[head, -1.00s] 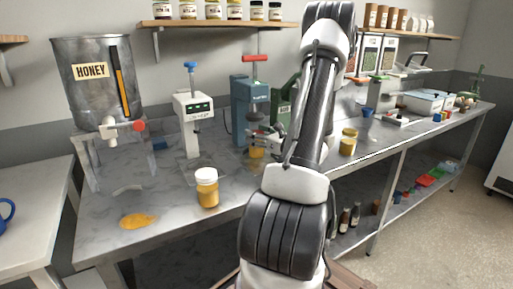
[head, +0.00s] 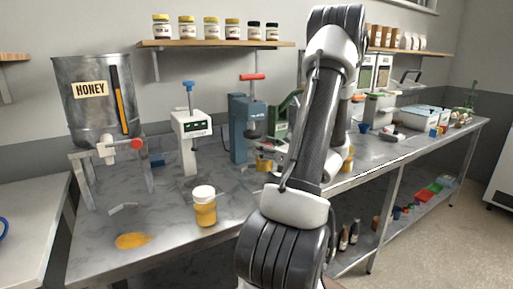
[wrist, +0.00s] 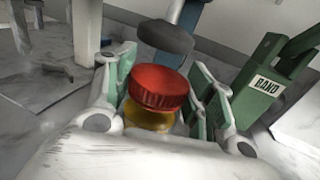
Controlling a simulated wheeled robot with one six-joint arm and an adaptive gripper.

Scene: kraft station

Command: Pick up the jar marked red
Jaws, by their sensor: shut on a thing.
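The jar with the red lid (wrist: 158,88) is between my gripper's green-padded fingers in the wrist view, with amber contents below the lid. My gripper (wrist: 160,92) is shut on it, one finger on each side. In the head view my gripper (head: 268,152) is in front of the blue press, partly hidden by my arm. The amber body of the held jar (head: 263,165) shows just below it. I cannot tell whether the jar's base touches the table. No marking other than the red lid is readable.
A white-lidded jar (head: 204,207) and a honey puddle (head: 133,241) are on the table's near left. A honey tank (head: 92,100), a white device (head: 190,135) and the blue press (head: 241,130) stand behind. A green "BAND" machine (wrist: 262,88) is close on the right.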

